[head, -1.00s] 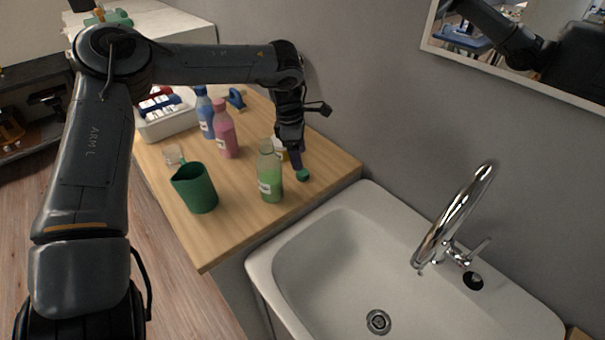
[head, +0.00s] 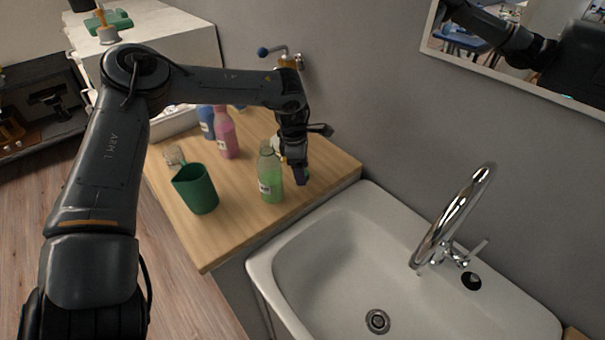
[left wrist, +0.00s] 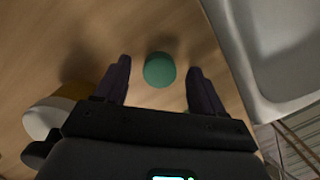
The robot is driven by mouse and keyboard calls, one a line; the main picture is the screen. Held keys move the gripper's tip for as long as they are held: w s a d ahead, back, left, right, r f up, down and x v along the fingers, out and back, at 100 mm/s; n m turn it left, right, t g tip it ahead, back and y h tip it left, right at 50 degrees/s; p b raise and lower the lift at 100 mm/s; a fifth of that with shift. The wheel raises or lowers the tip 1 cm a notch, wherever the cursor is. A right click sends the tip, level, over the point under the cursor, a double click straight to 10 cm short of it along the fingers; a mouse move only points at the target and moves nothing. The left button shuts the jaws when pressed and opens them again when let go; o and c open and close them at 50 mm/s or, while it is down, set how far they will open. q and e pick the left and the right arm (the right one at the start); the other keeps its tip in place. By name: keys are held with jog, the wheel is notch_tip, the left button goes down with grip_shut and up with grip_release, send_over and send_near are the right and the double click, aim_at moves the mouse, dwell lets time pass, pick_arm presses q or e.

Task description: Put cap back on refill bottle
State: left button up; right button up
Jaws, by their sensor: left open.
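The green cap (left wrist: 160,70) lies on the wooden counter (left wrist: 120,20). In the left wrist view it sits between the two fingers of my left gripper (left wrist: 160,88), nearer their tips, with a gap on either side. The gripper is open and points down at the counter. In the head view my left gripper (head: 302,176) is low beside the refill bottle (head: 270,182), on its right, and mostly hides the cap. The bottle is clear with green liquid, stands upright and has no cap on its neck. My right gripper is not in view.
Pink (head: 226,138) and blue (head: 206,122) bottles stand behind. The white sink (head: 330,240) adjoins the counter on the right. A white and brown object (left wrist: 45,117) is close to the gripper.

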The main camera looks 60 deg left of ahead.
pick_arm(q)
jog(key=shift+f, duration=0.1)
jog(key=shift+c, duration=0.4)
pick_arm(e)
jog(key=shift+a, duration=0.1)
pick_arm(q)
jog(key=c, duration=1)
jog(key=shift+c, duration=0.2)
notch_tip(320, 180, up, 10)
jog(key=shift+b, duration=0.35)
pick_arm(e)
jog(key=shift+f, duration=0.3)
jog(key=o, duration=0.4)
